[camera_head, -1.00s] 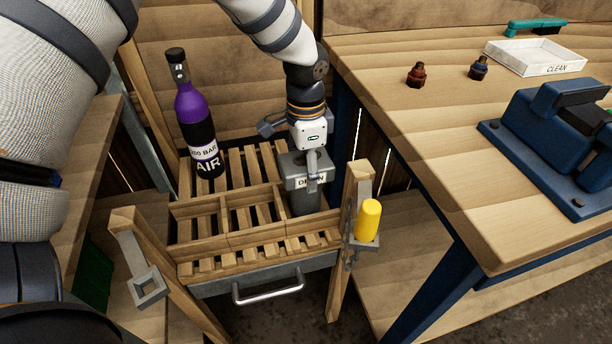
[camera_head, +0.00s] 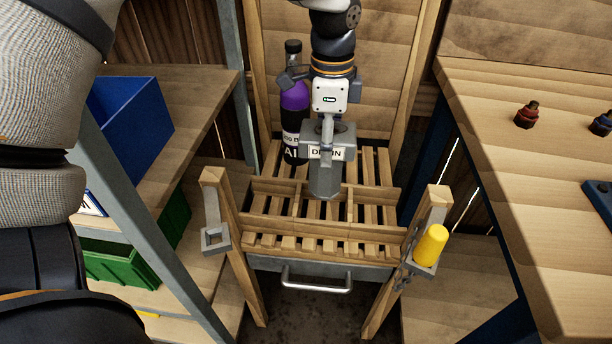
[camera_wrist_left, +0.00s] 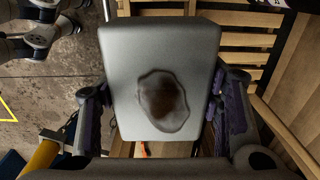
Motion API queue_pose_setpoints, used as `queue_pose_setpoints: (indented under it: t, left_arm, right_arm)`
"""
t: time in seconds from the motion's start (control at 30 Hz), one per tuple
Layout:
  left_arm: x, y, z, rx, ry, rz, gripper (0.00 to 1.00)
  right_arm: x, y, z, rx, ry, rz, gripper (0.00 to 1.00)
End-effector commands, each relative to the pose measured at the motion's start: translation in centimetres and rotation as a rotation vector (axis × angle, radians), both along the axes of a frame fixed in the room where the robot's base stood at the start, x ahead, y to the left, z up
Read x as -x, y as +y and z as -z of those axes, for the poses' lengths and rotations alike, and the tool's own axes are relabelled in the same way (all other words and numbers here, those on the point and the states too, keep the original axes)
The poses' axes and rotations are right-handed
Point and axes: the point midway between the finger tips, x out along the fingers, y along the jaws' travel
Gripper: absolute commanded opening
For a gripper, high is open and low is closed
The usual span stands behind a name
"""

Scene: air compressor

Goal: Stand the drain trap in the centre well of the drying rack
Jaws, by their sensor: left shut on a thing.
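The drain trap (camera_head: 324,180) is a grey block with a "DRAIN" label and a narrower lower body. My left gripper (camera_head: 326,133) is shut on its upper block and holds it upright. The drying rack (camera_head: 325,231) is a slatted wooden frame with a row of divided wells. In the head view, the trap's lower end appears between the two dividers of the centre well. I cannot tell whether it touches the slats. In the left wrist view, the trap's grey top (camera_wrist_left: 165,80) with a dark stain sits between the fingers. My right gripper is not in view.
A purple and black air bottle (camera_head: 293,105) stands behind the trap, to its left. A yellow cylinder (camera_head: 431,245) sits in a holder on the right front post; an empty square holder (camera_head: 215,238) is on the left post. A workbench (camera_head: 530,170) is at right, shelves with bins (camera_head: 140,125) at left.

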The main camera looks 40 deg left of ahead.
Motion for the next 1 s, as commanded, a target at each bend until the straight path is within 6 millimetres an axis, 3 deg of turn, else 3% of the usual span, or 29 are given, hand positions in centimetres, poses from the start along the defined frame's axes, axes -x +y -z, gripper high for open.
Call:
queue_pose_setpoints:
  t: [0.2,0.37,0.5,0.87,0.9,0.97,1.0]
  left_arm:
    - [0.1,0.0,5.1,0.000,0.007,0.005,0.15]
    - [0.1,0.0,7.0,0.000,0.004,0.003,0.15]
    - [0.1,0.0,9.5,-0.001,0.006,0.004,0.15]
    - [0.0,0.0,10.0,0.000,0.000,0.003,0.15]
    - [0.0,0.0,10.1,-0.001,0.001,0.003,0.64]
    - [0.0,0.0,10.0,-0.001,0.001,0.003,0.77]
    - [0.0,0.0,10.0,-0.001,0.001,0.003,0.79]
  right_arm:
    - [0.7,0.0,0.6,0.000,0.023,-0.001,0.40]
    - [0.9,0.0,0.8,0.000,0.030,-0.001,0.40]
    - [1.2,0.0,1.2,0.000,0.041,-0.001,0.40]
    - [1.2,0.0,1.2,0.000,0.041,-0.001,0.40]
    - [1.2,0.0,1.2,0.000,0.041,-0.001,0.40]
    - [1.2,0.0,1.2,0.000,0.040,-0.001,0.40]
    - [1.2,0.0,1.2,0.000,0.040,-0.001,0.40]
